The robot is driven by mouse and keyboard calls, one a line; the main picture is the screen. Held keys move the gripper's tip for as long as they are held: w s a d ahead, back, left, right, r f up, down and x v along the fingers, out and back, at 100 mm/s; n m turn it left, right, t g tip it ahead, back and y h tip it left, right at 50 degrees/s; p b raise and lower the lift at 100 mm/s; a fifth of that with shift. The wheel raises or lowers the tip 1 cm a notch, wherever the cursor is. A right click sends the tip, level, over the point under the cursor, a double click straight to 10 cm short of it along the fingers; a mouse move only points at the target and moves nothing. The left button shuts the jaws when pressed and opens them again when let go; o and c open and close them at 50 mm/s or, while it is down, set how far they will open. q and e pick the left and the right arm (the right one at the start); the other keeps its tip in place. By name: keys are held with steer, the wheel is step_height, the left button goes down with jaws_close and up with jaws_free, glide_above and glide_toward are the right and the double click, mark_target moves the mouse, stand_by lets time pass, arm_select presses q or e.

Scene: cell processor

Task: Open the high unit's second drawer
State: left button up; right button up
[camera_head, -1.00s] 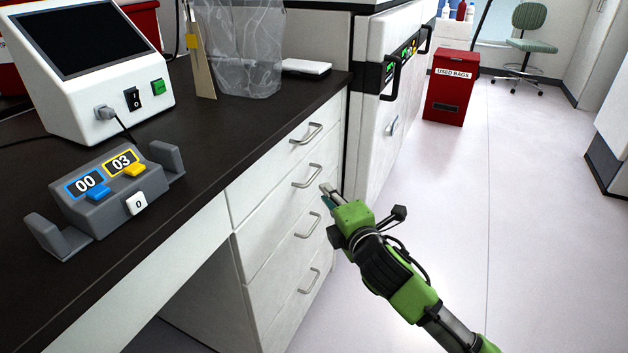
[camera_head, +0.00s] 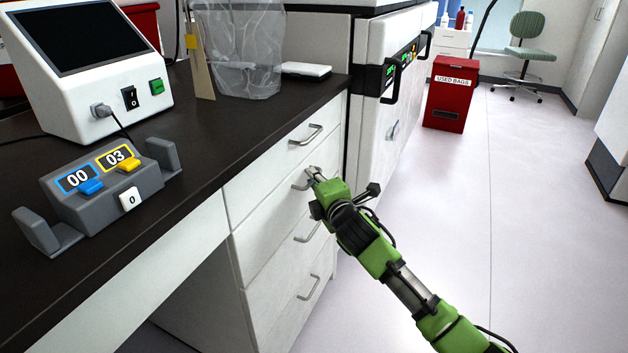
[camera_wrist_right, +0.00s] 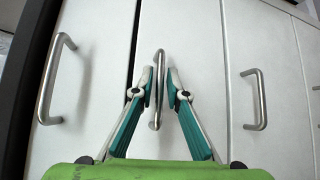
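The white drawer unit under the dark counter has a stack of closed drawers with metal bar handles. Its second drawer (camera_head: 268,228) is flush with the others. The second drawer's handle (camera_head: 298,186) is partly hidden by my right gripper (camera_head: 314,174). In the right wrist view, the handle (camera_wrist_right: 157,112) stands between the two teal-padded fingers of the gripper (camera_wrist_right: 160,78). The fingers are apart, one on each side of the bar, with a gap showing on the right side. My left gripper is not in view.
The top handle (camera_head: 307,135) and third handle (camera_head: 308,232) lie close above and below. A white cabinet (camera_head: 375,80) with black handles adjoins on the right. A red used-bags bin (camera_head: 448,98) stands beyond it. The floor (camera_head: 470,230) on the right is clear.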

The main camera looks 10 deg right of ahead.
jaws_close()
steer(key=shift+d, duration=0.1)
